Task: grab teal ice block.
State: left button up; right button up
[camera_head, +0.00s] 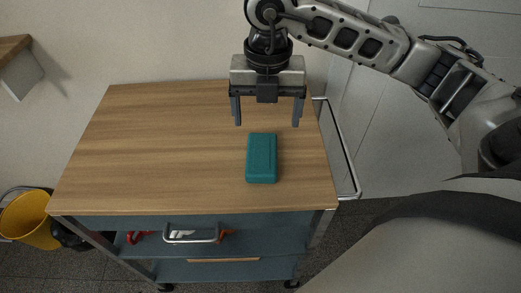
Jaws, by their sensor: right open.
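The teal ice block (262,158) is a rounded rectangular block lying flat on the wooden top of a cart (160,150), right of its middle. Its long side runs from front to back. My right gripper (267,122) points down with its two fingers spread wide and nothing between them. In the picture it is just beyond the block's far end; its exact height above the top cannot be told. My left gripper is not in view.
The cart has a metal side rail (347,165) on its right and a lower shelf (220,242) holding some items. A yellow bucket (28,220) stands on the floor at left. The rest of the wooden top is clear. A wall is behind.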

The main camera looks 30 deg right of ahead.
send_over(262, 152)
jog(key=f, duration=0.4)
jog(key=shift+s+d+f, duration=0.15)
jog(key=shift+d, duration=0.2)
jog(key=shift+a+f+p, duration=0.2)
jog(key=shift+f+p, duration=0.1)
jog(key=shift+f, duration=1)
jog(key=shift+a+f+p, duration=0.2)
jog(key=shift+f+p, duration=0.05)
jog(key=shift+f, duration=1)
jog(key=c, duration=1.2)
